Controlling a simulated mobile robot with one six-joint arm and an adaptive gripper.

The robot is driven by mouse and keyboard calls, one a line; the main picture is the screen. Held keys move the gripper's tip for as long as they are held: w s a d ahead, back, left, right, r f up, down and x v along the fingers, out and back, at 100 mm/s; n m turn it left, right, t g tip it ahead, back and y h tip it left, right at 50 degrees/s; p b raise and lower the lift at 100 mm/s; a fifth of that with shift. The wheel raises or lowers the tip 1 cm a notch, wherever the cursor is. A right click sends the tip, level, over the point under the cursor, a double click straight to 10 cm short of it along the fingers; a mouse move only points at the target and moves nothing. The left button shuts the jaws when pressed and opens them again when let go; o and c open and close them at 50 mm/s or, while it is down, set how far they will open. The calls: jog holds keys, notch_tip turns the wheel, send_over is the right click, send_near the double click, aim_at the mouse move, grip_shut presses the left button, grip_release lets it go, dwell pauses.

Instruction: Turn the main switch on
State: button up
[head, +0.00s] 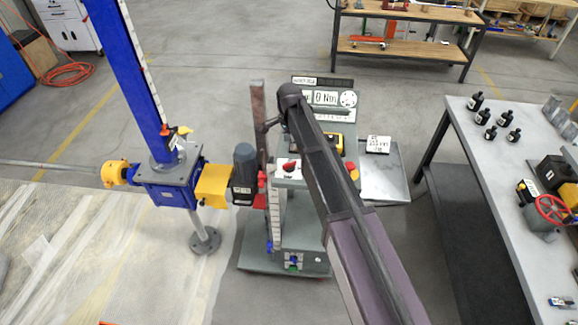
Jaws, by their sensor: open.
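A red rotary knob on a white plate (288,167), which looks like the main switch, sits on the upper left of the grey control cart (300,220). The knob is too small to tell its position. A red and yellow button (352,171) sits to its right, beyond my arm. My dark arm reaches up from the bottom right across the cart, with its far joint above and behind the knob. My gripper cannot be made out; it seems hidden behind the arm. Nothing is seen touching the knob.
A display panel reading 0 Nm (326,98) stands behind the cart. A blue screw jack (165,180) with a tall column and grey motor (245,165) stands left. A bench with black bottles (490,133) is at right. Floor between cart and bench is partly clear.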

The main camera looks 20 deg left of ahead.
aim_at(289, 163)
jog(key=shift+f+b, duration=5.15)
jog(key=shift+f, duration=0.3)
grip_shut()
